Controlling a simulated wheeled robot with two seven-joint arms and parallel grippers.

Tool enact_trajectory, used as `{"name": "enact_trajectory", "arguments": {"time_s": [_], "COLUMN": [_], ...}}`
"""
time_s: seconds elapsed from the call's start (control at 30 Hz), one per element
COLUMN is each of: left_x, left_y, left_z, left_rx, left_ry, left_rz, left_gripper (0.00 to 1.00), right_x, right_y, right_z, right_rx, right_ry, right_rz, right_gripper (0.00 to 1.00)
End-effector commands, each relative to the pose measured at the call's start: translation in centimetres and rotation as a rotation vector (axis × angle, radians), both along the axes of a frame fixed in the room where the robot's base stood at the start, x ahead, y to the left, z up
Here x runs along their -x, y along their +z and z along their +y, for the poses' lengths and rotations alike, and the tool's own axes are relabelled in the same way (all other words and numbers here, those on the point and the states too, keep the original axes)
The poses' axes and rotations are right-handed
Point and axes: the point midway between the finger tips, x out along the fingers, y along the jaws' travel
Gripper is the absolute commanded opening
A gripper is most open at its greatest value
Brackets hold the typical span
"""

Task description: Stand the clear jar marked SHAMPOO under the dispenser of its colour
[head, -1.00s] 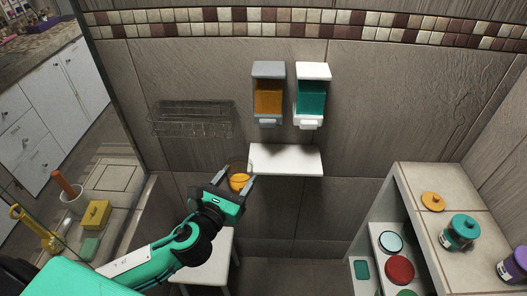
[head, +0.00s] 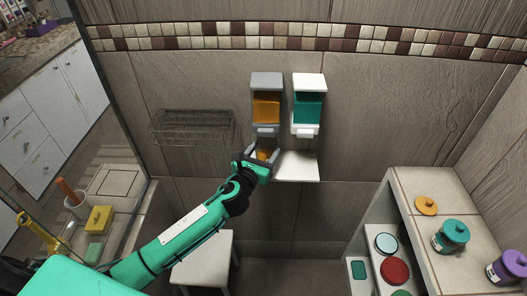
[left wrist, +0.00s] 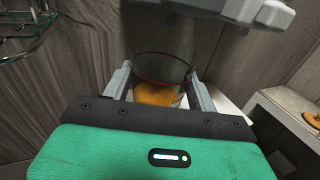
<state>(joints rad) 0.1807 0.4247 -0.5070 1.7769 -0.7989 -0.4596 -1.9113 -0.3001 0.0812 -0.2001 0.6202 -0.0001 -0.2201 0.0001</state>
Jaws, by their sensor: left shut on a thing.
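My left gripper (head: 262,157) is shut on a clear jar (head: 265,153) with orange contents. It holds the jar beneath the grey dispenser with amber liquid (head: 266,108), over the left end of the white wall shelf (head: 299,170). In the left wrist view the jar (left wrist: 158,92) stands between the fingers, with a red line around it and orange in its lower part. Part of the grey dispenser (left wrist: 235,8) shows above it. I cannot read any SHAMPOO marking. I cannot tell whether the jar touches the shelf. My right gripper is not in view.
A white dispenser with teal liquid (head: 308,107) hangs right of the grey one. A wire basket (head: 191,127) is on the wall at left. A white stool (head: 207,262) stands below. At right, a tiled ledge (head: 410,184) bears an orange lid (head: 426,205), a teal-lidded jar (head: 451,236) and a purple-lidded jar (head: 508,268).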

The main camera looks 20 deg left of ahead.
Motion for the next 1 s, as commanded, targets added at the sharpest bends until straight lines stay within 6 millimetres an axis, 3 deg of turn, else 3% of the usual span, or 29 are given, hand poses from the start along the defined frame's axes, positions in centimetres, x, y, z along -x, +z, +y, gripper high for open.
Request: {"name": "enact_trajectory", "arguments": {"time_s": [0.1, 0.53, 0.57, 0.63, 1.0], "left_x": [0.0, 0.0, 0.0, 0.0, 0.0], "left_y": [-1.0, -1.6, -1.5, -1.5, -1.0], "left_z": [0.0, 0.0, 0.0, 0.0, 0.0], "left_rx": [0.002, -0.001, -0.001, -0.001, 0.000], "left_ry": [0.000, 0.000, 0.000, 0.000, 0.000], "left_rz": [-0.002, -0.003, -0.002, -0.002, -0.002], "left_gripper": [0.27, 0.27, 0.64, 0.78, 0.80], "right_x": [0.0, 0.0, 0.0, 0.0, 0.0], "right_y": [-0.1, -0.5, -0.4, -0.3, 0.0], "right_z": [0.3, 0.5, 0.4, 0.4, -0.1], "right_rx": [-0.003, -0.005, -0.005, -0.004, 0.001], "right_ry": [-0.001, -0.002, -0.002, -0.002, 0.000], "right_rz": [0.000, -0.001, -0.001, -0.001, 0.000], "right_gripper": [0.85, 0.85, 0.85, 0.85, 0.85]}}
